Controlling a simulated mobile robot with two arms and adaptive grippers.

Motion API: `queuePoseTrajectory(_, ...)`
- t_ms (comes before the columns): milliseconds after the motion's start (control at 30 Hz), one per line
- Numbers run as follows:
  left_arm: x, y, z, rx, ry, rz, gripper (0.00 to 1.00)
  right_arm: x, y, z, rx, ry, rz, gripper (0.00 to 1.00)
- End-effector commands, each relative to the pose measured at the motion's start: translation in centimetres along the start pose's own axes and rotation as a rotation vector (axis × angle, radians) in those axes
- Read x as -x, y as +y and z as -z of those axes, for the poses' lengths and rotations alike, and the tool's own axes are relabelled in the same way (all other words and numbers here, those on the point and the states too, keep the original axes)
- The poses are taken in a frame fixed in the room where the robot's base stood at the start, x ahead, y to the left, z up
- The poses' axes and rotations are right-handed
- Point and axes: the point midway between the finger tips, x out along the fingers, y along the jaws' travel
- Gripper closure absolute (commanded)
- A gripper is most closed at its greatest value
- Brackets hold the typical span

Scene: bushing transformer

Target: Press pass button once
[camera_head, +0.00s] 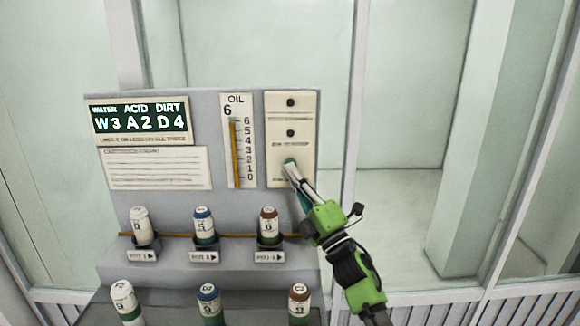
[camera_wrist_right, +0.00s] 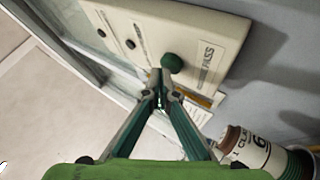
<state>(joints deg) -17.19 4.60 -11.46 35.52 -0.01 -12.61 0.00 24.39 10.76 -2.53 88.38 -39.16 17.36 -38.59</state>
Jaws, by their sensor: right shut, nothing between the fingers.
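The pass button is a green round knob (camera_wrist_right: 172,63) beside the word PASS on a cream panel (camera_wrist_right: 150,30) in the right wrist view. In the head view the panel (camera_head: 291,105) is at the right of the grey console, with the green button (camera_head: 290,161) low on it. My right gripper (camera_head: 291,170) reaches up to the panel's lower part. In the wrist view its closed fingertips (camera_wrist_right: 157,80) are empty and right by the button; I cannot tell whether they touch it. My left gripper is not in view.
Two dark buttons (camera_head: 290,102) sit higher on the panel. An oil gauge (camera_head: 238,140) and a green display (camera_head: 140,117) are to its left. Several bottles (camera_head: 204,224) stand in holders below. One brown-capped bottle (camera_wrist_right: 250,150) is close beside my right gripper.

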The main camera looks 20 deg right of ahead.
Motion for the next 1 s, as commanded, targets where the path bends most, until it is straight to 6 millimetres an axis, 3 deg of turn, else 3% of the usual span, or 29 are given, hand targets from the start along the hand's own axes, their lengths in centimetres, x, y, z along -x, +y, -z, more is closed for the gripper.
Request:
queuePoseTrajectory(533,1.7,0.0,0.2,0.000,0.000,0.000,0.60,3.6,2.7,2.7,-0.001,0.001,0.000,1.00)
queuePoseTrajectory(1000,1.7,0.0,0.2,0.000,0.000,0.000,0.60,4.1,3.0,3.0,0.000,0.000,0.000,1.00)
